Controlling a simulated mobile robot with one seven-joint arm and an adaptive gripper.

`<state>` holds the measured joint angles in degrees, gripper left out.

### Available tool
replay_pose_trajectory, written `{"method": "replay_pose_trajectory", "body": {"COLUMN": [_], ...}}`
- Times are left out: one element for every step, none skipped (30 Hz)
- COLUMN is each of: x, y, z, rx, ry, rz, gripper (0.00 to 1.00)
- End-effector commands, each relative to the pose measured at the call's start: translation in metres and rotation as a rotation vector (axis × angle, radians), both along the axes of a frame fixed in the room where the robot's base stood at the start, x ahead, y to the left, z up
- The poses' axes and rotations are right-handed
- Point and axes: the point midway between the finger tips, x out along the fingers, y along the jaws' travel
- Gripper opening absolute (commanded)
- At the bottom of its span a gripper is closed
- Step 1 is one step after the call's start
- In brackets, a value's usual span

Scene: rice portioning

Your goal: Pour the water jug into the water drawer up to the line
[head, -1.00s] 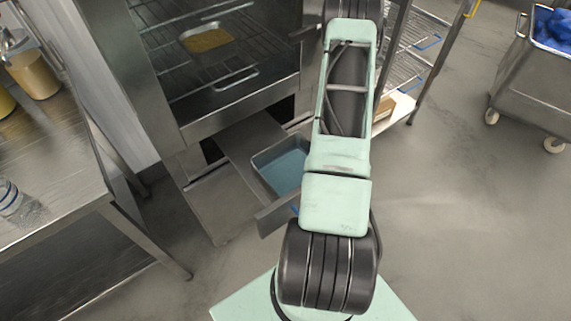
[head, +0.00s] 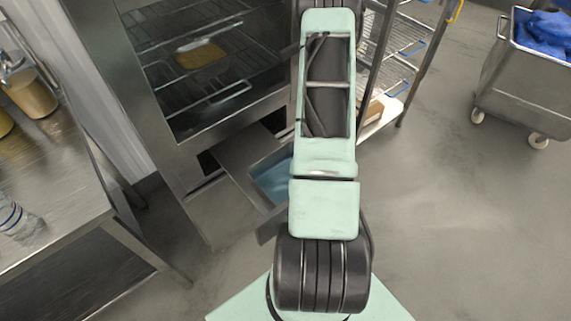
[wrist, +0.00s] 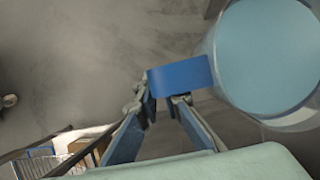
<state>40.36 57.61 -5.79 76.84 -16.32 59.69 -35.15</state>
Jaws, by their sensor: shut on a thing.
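The water jug (wrist: 220,30) is a clear round vessel of blue water at the upper right of the wrist view, seen from above, with its edge cut off. Its blue handle (wrist: 182,76) sits between the fingertips of my gripper (wrist: 166,99), which is shut on it. The head view does not show the jug or gripper; my arm is in front. The water drawer (head: 267,229) is pulled out below the oven in the head view. It holds blue water (head: 273,181), and my arm covers its right side. I cannot make out the fill line.
The steel oven (head: 215,130) has a tray of yellow food (head: 201,55) inside. A steel table (head: 50,205) with a clear bottle (head: 14,218) is at the left. A wire rack (head: 395,70) stands behind my arm. A cart (head: 520,85) with blue cloth is at right; floor before it is clear.

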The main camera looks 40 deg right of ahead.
Motion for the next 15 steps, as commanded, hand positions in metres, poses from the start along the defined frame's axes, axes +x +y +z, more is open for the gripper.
{"method": "replay_pose_trajectory", "body": {"x": [0.002,0.001,0.001,0.001,0.001,0.001,0.000,0.001,0.001,0.001,0.001,0.001,0.001,0.000,0.000], "y": [0.001,0.002,0.003,0.003,0.004,0.006,0.007,0.008,0.009,0.011,0.011,0.013,0.013,0.014,0.014], "z": [0.032,0.042,0.054,0.063,0.073,0.070,0.069,0.071,0.076,0.081,0.085,0.090,0.094,0.097,0.097], "rx": [-0.027,-0.042,-0.062,-0.077,-0.092,-0.110,-0.125,-0.140,-0.160,-0.175,-0.191,-0.212,-0.225,-0.234,-0.239], "ry": [-0.003,-0.003,-0.004,-0.004,-0.006,-0.004,-0.002,-0.005,-0.005,-0.006,-0.007,-0.009,-0.010,-0.010,-0.008], "rz": [0.004,0.003,0.004,0.004,0.004,0.004,0.004,0.005,0.003,0.006,0.004,0.005,0.005,0.002,0.000], "gripper": [0.00,0.00,0.00,0.00,0.00,0.00,0.00,0.00,0.00,0.00,0.00,0.00,0.00,0.00,0.00]}}
